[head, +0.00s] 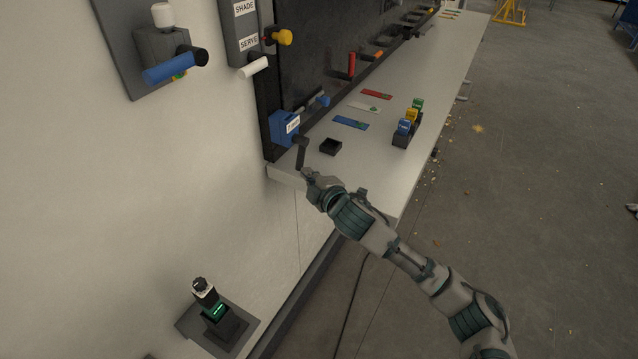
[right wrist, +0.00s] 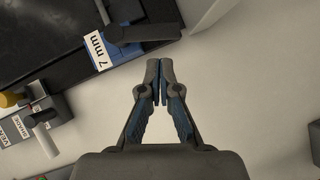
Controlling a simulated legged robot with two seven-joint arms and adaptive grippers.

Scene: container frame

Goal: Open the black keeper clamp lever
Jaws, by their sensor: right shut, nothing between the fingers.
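The black clamp lever (head: 301,153) hangs down from a blue block (head: 283,128) with a white label, at the near corner of the bench. In the right wrist view the black lever (right wrist: 146,34) lies just beyond my fingertips, beside the "7 mm" label (right wrist: 96,52). My right gripper (head: 307,174) is shut and empty, close to the lever's lower end. In the right wrist view its fingertips (right wrist: 160,64) are together; I cannot tell whether they touch the lever. My left gripper is not in view.
A blue handle (head: 170,68) and a white handle (head: 254,67) stick out from the wall panels.

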